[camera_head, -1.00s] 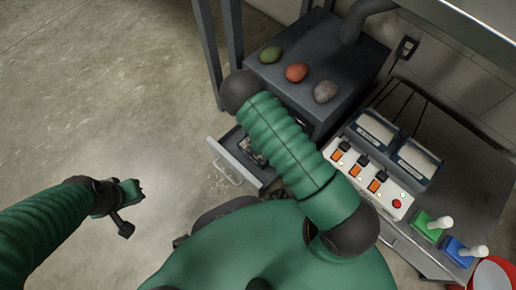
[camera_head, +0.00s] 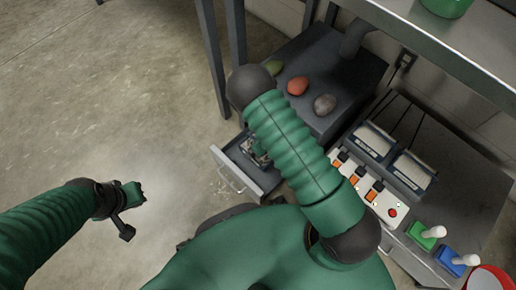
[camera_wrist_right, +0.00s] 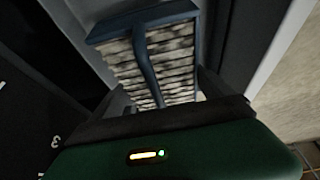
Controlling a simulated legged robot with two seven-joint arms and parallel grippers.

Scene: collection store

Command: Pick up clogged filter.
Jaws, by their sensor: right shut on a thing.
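The clogged filter (camera_wrist_right: 165,62) has a dark blue frame with a central bar and grey-stained, whitish pleats. It fills the upper middle of the right wrist view. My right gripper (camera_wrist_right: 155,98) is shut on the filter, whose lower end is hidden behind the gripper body. In the head view my right arm passes over the open drawer (camera_head: 234,179) and hides most of this gripper. Small parts in the drawer beside the arm are too small to make out. My left gripper (camera_head: 128,207) hangs over bare floor at the left, apart from everything; its jaw state is unclear.
Green, red and grey rounded objects (camera_head: 298,85) lie on the dark cabinet top. A white panel with orange switches (camera_head: 353,180) and green and blue lever boxes stand at the right. A metal shelf edge (camera_head: 440,55) overhangs the back right. Floor at left is clear.

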